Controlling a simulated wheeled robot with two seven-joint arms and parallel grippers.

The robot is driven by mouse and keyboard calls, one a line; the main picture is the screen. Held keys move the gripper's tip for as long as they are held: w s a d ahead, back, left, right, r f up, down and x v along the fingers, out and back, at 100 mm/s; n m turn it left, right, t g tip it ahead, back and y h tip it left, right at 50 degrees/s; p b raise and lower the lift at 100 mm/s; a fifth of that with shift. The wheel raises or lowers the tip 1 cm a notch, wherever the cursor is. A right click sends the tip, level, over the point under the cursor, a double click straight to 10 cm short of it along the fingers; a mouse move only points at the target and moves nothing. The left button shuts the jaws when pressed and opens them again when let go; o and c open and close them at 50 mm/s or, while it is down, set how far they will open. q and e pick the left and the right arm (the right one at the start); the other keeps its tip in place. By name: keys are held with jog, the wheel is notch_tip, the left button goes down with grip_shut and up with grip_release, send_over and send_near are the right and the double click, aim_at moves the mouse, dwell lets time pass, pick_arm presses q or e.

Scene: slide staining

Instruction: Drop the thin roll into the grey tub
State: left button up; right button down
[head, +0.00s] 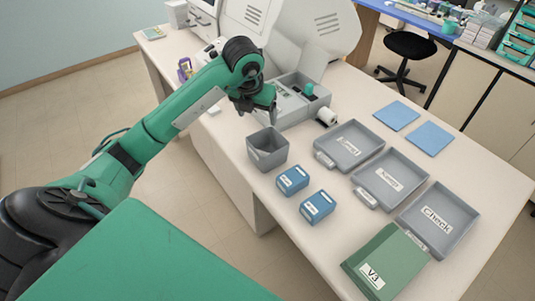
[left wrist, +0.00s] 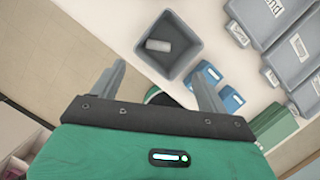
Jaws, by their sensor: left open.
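The grey tub (head: 267,158) stands near the table's left edge in the head view. The left wrist view looks down into the tub (left wrist: 183,65), where a small pale roll (left wrist: 158,45) lies on its side on the bottom. In the head view the tub's walls hide this roll. My left gripper (head: 262,108) is above the tub, slightly toward the machine. Its two fingers stand wide apart in the left wrist view (left wrist: 158,82), with nothing between them. My right gripper is not in view.
A thicker white roll (head: 327,116) lies beside the grey machine (head: 300,106). Two blue boxes (head: 292,180) (head: 316,207), several labelled grey trays (head: 452,250) and a green V3 box (head: 385,262) are to the right. Two blue sheets (head: 396,116) (head: 431,138) lie behind the trays.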

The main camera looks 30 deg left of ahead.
pick_arm(q)
jog(key=shift+b+v, duration=0.3)
jog(key=shift+v, duration=1.8)
